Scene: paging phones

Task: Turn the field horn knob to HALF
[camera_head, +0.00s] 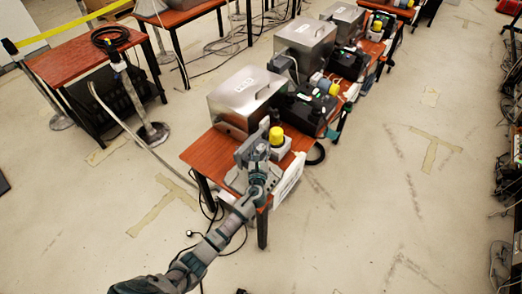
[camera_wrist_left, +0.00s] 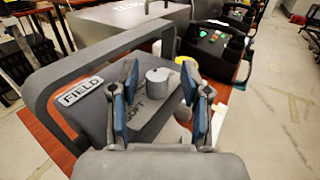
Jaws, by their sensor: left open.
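The grey field horn panel (camera_wrist_left: 92,112) carries a white FIELD label (camera_wrist_left: 80,91) at its left in the left wrist view. A small grey round knob (camera_wrist_left: 157,77) stands on it, with partly hidden lettering below. My left gripper (camera_wrist_left: 159,98) is open, its two blue-padded fingers pointing at the panel. The knob shows in the gap between the fingers, with no clear contact. In the head view my left gripper (camera_head: 258,150) is over the near end of the red-brown table (camera_head: 200,155), hiding most of the panel. The right gripper is not in view.
A grey handle-like frame (camera_wrist_left: 45,88) arches around the panel. A silver metal box (camera_head: 240,97) and a yellow-topped device (camera_head: 277,137) stand close by. Black phone units (camera_head: 305,107) sit farther along. Cables hang below the table's near end. The floor to the right is open.

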